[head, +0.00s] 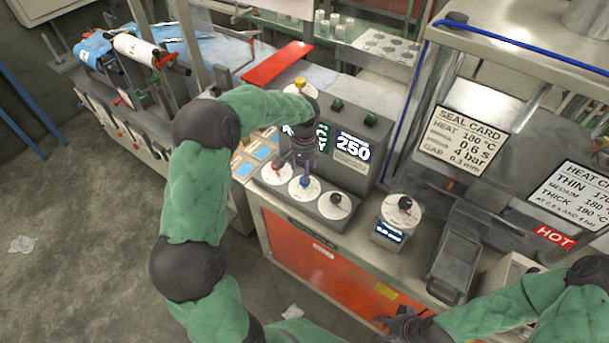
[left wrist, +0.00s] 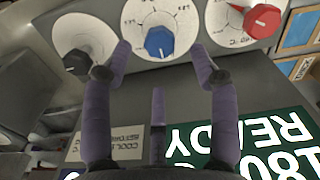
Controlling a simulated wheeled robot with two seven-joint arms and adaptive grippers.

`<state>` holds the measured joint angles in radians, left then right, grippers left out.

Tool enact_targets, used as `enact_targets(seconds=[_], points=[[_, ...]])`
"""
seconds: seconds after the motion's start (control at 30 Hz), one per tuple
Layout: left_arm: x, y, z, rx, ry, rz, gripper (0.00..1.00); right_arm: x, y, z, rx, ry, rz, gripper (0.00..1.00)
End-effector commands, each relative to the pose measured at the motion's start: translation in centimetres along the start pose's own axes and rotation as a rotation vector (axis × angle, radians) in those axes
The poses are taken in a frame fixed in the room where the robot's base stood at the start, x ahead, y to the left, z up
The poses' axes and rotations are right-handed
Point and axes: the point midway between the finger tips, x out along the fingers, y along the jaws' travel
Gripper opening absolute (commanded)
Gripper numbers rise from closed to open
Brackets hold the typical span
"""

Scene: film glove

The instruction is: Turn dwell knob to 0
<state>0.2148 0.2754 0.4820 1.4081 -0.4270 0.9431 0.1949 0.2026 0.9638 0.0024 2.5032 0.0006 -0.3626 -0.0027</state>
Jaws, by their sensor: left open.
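The control panel holds three round white dials with a red knob (head: 277,168), a blue knob (head: 305,181) and a black knob (head: 336,198). In the left wrist view these are the red (left wrist: 263,20), blue (left wrist: 158,42) and black (left wrist: 76,62) knobs. I cannot read which one is labelled dwell. My left gripper (head: 302,166) is open above the panel; in the left wrist view its fingertips (left wrist: 160,52) lie on either side of the blue knob, with no visible contact. My right gripper (head: 402,325) is low at the bottom edge; its fingers are unclear.
A display box reading 250 (head: 353,147) stands behind the dials. A separate box with a white dial and black knob (head: 404,203) stands to the right. Beyond it are a metal press with a HOT sign (head: 553,237) and a seal card (head: 465,133).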

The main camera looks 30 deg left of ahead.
Motion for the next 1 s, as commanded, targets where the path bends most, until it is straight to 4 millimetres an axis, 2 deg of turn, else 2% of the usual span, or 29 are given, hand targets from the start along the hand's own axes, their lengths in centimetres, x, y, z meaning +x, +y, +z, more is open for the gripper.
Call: enact_targets(seconds=[0.03,0.2,0.4,0.57,1.0], points=[[-1.2,0.0,-0.1,0.0,0.004,0.0,0.6,0.0,0.0,0.0,0.0,0.0,0.0,0.6],[-4.3,0.0,-0.1,0.001,0.003,-0.001,0.6,0.0,0.0,0.0,0.0,0.0,0.0,0.6],[-6.6,0.0,-0.1,0.0,0.001,0.0,0.6,0.0,0.0,0.0,0.0,0.0,0.0,0.6],[-7.1,0.0,0.0,0.0,0.0,0.0,0.6,0.0,0.0,0.0,0.0,0.0,0.0,0.6],[-7.1,0.0,0.0,0.0,0.0,0.0,0.6,0.0,0.0,0.0,0.0,0.0,0.0,0.6]])
